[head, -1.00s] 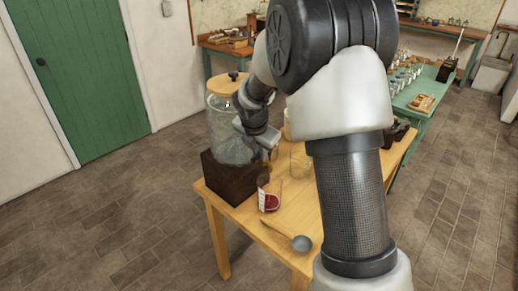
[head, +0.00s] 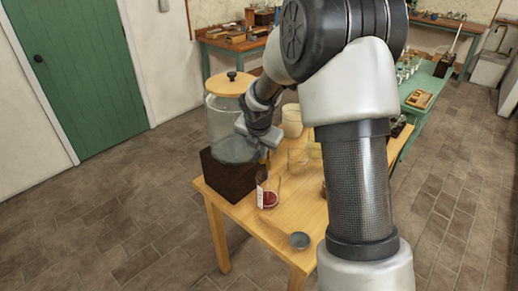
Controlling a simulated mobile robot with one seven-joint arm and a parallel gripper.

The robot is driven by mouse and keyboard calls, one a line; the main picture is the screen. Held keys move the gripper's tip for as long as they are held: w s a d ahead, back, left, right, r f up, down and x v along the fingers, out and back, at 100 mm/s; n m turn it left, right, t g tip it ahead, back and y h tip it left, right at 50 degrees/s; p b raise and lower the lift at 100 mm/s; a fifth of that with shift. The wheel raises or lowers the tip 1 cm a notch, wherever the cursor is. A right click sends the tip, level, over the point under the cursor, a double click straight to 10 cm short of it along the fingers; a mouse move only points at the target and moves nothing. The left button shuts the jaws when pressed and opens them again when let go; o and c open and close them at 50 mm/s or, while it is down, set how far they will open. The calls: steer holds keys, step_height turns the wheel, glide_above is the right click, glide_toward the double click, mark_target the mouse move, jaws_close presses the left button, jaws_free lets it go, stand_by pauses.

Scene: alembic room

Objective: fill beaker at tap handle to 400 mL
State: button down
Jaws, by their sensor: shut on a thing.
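The large glass jar (head: 224,122) with a wooden lid stands on a dark wooden block (head: 226,180) at the table's left end. My gripper (head: 265,152) is at the jar's right side, where the tap handle would be; it is shut, apparently on the handle, which is mostly hidden by the fingers. A clear glass beaker (head: 297,161) stands farther right.
The wooden table (head: 250,222) carries a small grey bowl (head: 300,240) near its front edge and a cream pot (head: 292,120) behind. My arm hides the table's right part. A green table (head: 425,84) stands behind right. The floor on the left is clear.

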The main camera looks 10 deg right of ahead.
steer(key=shift+f, duration=0.1)
stand_by(0.3)
steer(key=shift+w+a+m+b, duration=0.15)
steer(key=shift+m+b, duration=0.35)
steer(key=shift+b, duration=0.45)
steer(key=shift+a+m+h, duration=0.1)
steer(key=shift+m+h, duration=0.2)
steer(key=shift+m+b, duration=0.4)
steer(key=shift+b, duration=0.05)
steer(key=shift+w+a+m+g+h, duration=0.2)
steer(key=shift+m+g+h, duration=0.15)
steer(key=shift+m, duration=0.35)
steer(key=shift+r, duration=0.2)
